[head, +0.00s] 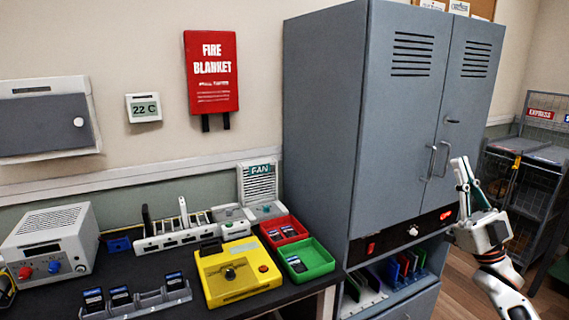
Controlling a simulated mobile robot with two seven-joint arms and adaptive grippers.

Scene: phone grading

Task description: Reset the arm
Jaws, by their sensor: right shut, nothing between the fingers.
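My right gripper (461,165) is at the right of the head view, with its fingers pointing up and shut on nothing. Its white arm comes in from the lower right. It is in front of the grey cabinet (328,120), near the right door's lower part and to the right of the door handles (438,160). I cannot tell whether it touches the cabinet. My left gripper is not in view.
The bench at left holds a yellow device (233,290), a red tray (271,233), a green tray (322,262) and a phone rack (150,305). Slots with coloured items (403,265) sit under the cabinet. A wire cart (530,200) stands at right.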

